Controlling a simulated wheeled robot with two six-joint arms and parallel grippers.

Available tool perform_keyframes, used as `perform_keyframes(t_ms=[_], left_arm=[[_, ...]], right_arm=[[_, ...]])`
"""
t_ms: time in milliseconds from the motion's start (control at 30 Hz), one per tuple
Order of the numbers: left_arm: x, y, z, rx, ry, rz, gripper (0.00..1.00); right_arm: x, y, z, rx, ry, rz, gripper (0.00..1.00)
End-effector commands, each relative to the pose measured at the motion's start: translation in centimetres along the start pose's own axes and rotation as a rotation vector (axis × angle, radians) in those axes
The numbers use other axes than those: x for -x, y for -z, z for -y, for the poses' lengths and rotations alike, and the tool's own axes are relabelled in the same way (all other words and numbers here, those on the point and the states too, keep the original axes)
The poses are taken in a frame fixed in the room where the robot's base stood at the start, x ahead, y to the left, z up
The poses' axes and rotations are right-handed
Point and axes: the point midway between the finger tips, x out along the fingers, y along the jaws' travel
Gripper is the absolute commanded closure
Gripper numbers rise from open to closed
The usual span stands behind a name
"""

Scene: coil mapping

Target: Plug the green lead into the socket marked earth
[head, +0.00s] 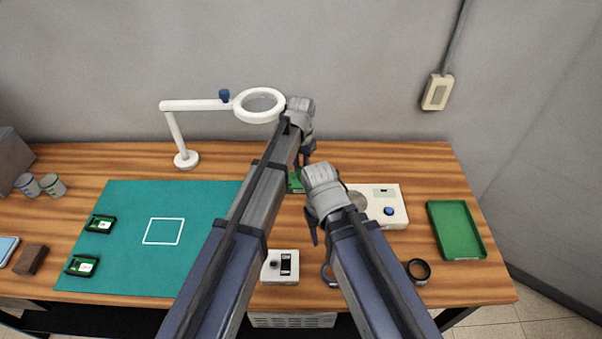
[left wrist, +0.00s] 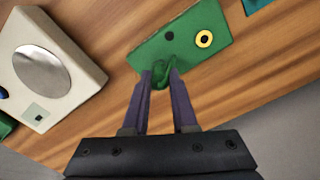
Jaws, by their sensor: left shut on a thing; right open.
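My left gripper (left wrist: 160,78) is shut on a small green piece (left wrist: 161,70), apparently the end of the green lead. This piece is right at the edge of a green box (left wrist: 190,52); I cannot tell whether it touches. The box's face has a yellow-ringed socket (left wrist: 204,38) and a dark round hole (left wrist: 170,36). No earth marking is readable. In the head view, the left gripper (head: 304,160) is above the box (head: 296,184), which the arms mostly hide. My right gripper (head: 314,230) is open, lower and nearer; its fingers are partly hidden.
A white device (head: 398,200) with a round metal plate stands right of the green box. A green tray (head: 455,230), a black ring (head: 418,270) and a small white meter (head: 280,268) lie around. A magnifier lamp (head: 186,160) stands behind. The teal mat (head: 125,240) is mostly clear.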

Motion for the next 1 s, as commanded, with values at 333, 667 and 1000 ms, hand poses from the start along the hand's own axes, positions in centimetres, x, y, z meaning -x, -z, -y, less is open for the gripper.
perform_keyframes(t_ms=[333, 667, 1000], left_arm=[[0.3, 0.0, 0.0, 0.000, 0.000, 0.000, 1.00], [1.2, 0.0, 0.0, 0.000, 0.000, 0.000, 1.00], [2.0, 0.0, 0.0, 0.000, 0.000, 0.000, 1.00]], right_arm=[[0.3, 0.0, 0.0, 0.000, 0.000, 0.000, 0.50], [1.1, -0.1, -0.1, 0.000, 0.000, 0.000, 0.50], [1.9, -0.1, -0.2, 0.000, 0.000, 0.000, 0.50]])
